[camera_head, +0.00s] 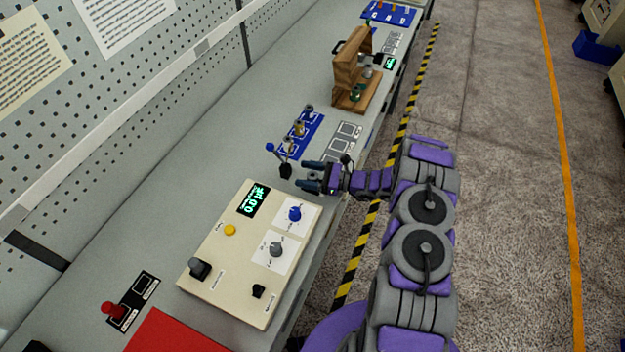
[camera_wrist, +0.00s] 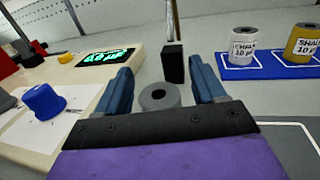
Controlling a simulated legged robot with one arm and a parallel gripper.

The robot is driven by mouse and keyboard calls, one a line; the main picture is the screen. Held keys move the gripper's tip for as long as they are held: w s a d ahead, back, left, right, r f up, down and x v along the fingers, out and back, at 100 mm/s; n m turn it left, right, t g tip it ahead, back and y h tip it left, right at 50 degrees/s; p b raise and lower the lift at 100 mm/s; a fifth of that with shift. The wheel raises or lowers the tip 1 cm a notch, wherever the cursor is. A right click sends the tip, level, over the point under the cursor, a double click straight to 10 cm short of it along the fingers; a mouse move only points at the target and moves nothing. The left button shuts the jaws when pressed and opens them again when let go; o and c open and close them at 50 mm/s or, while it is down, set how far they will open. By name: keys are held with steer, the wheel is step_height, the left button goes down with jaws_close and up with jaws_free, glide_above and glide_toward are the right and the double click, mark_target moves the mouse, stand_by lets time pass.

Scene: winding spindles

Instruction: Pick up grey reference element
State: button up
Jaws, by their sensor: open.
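A grey round piece with a hole in its top, which looks like the grey reference element (camera_wrist: 158,97), shows between my jaws in the wrist view. Its lower part is hidden behind my gripper's palm. I cannot make it out clearly in the head view. My gripper (camera_head: 310,176) is open, low over the bench near its front edge. In the wrist view its two blue fingers (camera_wrist: 160,88) stand on either side of the grey piece, with gaps showing on both sides.
A black block (camera_wrist: 173,62) with a rod stands just beyond the fingertips. A blue mat (camera_head: 312,122) with labelled cylinders lies behind, in the head view. A cream control panel (camera_head: 215,262) is on the near side. A wooden fixture (camera_head: 352,66) stands farther along.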

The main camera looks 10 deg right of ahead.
steer(key=c, duration=1.1)
steer(key=shift+d, duration=0.1)
steer(key=shift+c, duration=0.2)
steer(key=shift+r, duration=0.1)
